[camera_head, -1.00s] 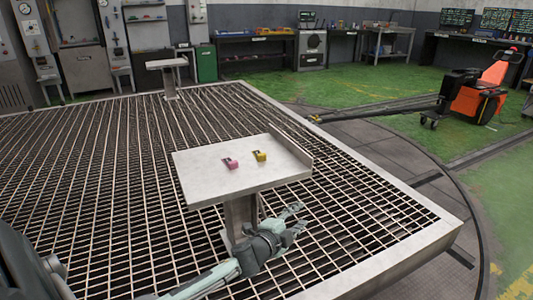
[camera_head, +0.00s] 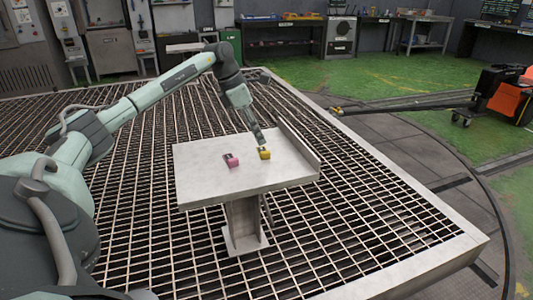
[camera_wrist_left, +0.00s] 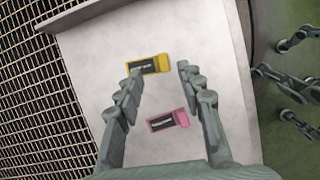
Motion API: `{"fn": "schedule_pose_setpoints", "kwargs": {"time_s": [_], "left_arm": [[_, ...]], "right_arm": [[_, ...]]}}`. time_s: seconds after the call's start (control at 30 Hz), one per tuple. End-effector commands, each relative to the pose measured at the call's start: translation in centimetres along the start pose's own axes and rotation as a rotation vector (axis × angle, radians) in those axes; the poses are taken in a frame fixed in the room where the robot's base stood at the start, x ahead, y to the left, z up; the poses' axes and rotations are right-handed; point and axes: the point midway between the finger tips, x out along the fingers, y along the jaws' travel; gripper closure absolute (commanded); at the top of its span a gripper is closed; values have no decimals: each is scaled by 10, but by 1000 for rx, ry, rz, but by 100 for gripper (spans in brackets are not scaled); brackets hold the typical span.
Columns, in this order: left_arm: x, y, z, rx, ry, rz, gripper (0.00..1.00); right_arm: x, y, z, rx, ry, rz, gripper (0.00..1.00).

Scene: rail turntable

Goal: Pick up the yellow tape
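The yellow tape (camera_head: 265,154), a small block with a dark label, lies on the light table (camera_head: 210,180); it also shows in the wrist view (camera_wrist_left: 148,65). My left gripper (camera_head: 259,138) points down just above it and is open and empty. In the wrist view the left fingertips (camera_wrist_left: 158,70) are wide apart, and the yellow tape lies at the tips, nearer the left finger. I cannot tell whether they touch. A gripper, apparently my right one (camera_wrist_left: 271,57), shows open beyond the table's right edge in the wrist view.
A similar pink tape (camera_head: 232,160) lies left of the yellow one; in the wrist view it sits nearer the gripper's palm (camera_wrist_left: 168,121). A raised lip (camera_head: 300,148) runs along the table's right side. The rest of the tabletop is clear.

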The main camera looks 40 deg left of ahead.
Motion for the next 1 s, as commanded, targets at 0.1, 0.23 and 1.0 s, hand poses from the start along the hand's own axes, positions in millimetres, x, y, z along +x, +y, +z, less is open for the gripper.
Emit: {"fn": "schedule_pose_setpoints", "kwargs": {"time_s": [0.1,0.23,1.0], "left_arm": [[14,-2,-4,-1,2,-1,62],[34,-5,-11,-1,1,-2,62],[55,-5,-10,-1,-4,0,97]], "right_arm": [[1,0,3,0,-5,-1,60],[5,-1,8,-1,-11,-3,60],[11,-3,7,0,-8,-8,60]]}}
